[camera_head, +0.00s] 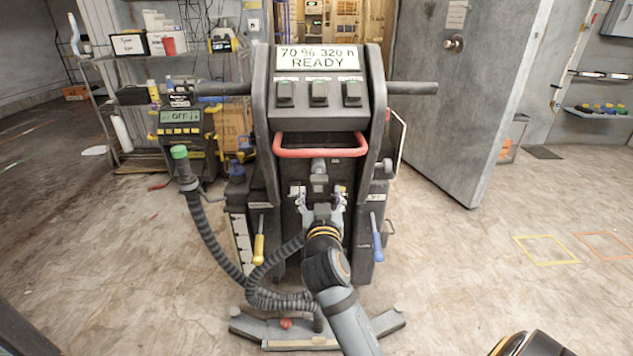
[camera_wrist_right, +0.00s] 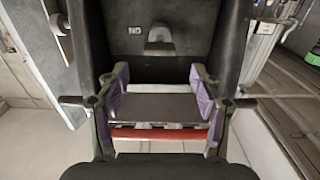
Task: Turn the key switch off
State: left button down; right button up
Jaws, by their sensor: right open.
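The dark battery machine (camera_head: 319,118) stands upright in the middle of the head view, with a red handle (camera_head: 320,152) across its front. Below the handle a grey knob-like part (camera_head: 319,183) sits on the front; it looks like the key switch, but its setting is unclear. In the right wrist view a grey knob (camera_wrist_right: 159,42) shows beside small white letters, beyond the fingers. My right gripper (camera_head: 320,197) is in front of the machine, below the handle. In the wrist view its purple-padded fingers (camera_wrist_right: 160,85) are spread, with nothing held. My left gripper is out of view.
A yellow-handled lever (camera_head: 259,248) and a blue-handled lever (camera_head: 377,245) flank my right arm. A ribbed hose (camera_head: 215,245) with a green end hangs at the left.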

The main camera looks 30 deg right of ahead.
aim_at(319, 181)
jog(key=x, duration=0.8)
jog(key=shift+b, duration=0.4)
